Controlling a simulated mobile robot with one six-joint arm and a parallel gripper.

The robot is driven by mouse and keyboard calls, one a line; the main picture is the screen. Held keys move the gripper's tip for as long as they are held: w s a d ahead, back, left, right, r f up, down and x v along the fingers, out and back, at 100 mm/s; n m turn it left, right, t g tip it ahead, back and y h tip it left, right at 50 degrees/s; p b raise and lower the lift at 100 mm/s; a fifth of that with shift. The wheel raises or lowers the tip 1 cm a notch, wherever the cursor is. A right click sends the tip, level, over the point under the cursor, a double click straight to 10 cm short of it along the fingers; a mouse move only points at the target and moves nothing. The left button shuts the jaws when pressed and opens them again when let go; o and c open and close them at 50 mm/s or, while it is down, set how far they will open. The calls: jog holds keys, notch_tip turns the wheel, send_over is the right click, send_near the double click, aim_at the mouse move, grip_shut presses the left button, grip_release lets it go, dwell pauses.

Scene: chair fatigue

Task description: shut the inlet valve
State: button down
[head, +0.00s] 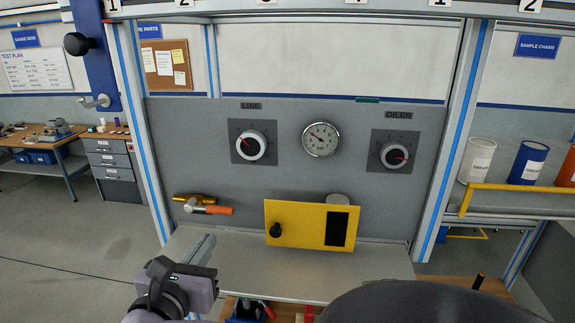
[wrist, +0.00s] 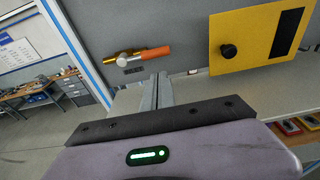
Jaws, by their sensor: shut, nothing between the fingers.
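The inlet valve appears to be the brass fitting (head: 188,198) with a silver hub on the grey panel at lower left. Its orange lever handle (head: 220,211) points right, roughly in line with the brass body. The wrist view shows the brass body (wrist: 118,56) and the orange handle (wrist: 155,52) just beyond my fingers. My gripper (head: 208,240) is below the handle and in front of the panel, with its fingers together and empty. In the wrist view my gripper (wrist: 158,78) points at the panel under the handle, apparently apart from it.
A yellow box (head: 305,223) with a black knob (head: 275,230) stands right of the valve. Above are the LINE dial (head: 249,145), a gauge (head: 321,139) and the OILER dial (head: 394,155). The grey shelf (head: 340,278) below is mostly clear. A frame post (head: 146,150) rises at left.

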aim_at(211, 209)
jog(key=w, duration=0.2)
jog(key=w+p, duration=0.1)
jog(key=w, duration=0.2)
jog(key=w+f, duration=0.1)
jog(key=w, duration=0.1)
jog(key=shift+w+d, duration=0.25)
jog(key=shift+s, duration=0.15)
jog(key=shift+r+p, duration=0.15)
jog(key=shift+p, duration=0.15)
